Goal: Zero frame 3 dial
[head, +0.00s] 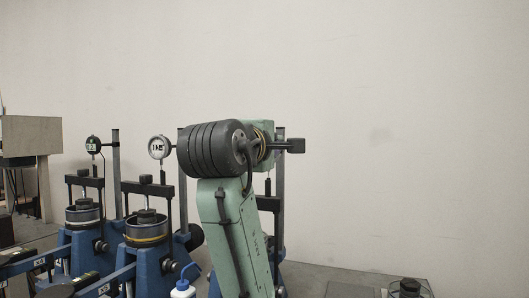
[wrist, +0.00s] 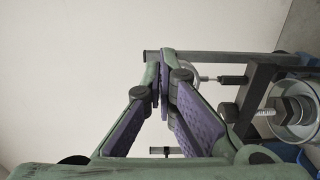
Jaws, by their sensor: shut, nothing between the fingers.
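In the wrist view my gripper (wrist: 162,66) is shut and empty, its green fingers with purple pads meeting at the tips. A round pale dial (wrist: 184,73) shows partly behind the fingertips; its face is mostly hidden, and I cannot tell whether the fingers touch it. Its stem (wrist: 230,80) runs right to a dark crossbar. In the head view my arm hides most of one blue frame, and my fingers do not show. I cannot tell which frame is 3.
Blue lever frames (head: 150,265) with round cells (head: 147,229) and dark posts stand left of my arm. A white bottle with a blue spout (head: 183,288) is in front. Dark weights (head: 409,287) lie at the lower right. The wall area to the right is clear.

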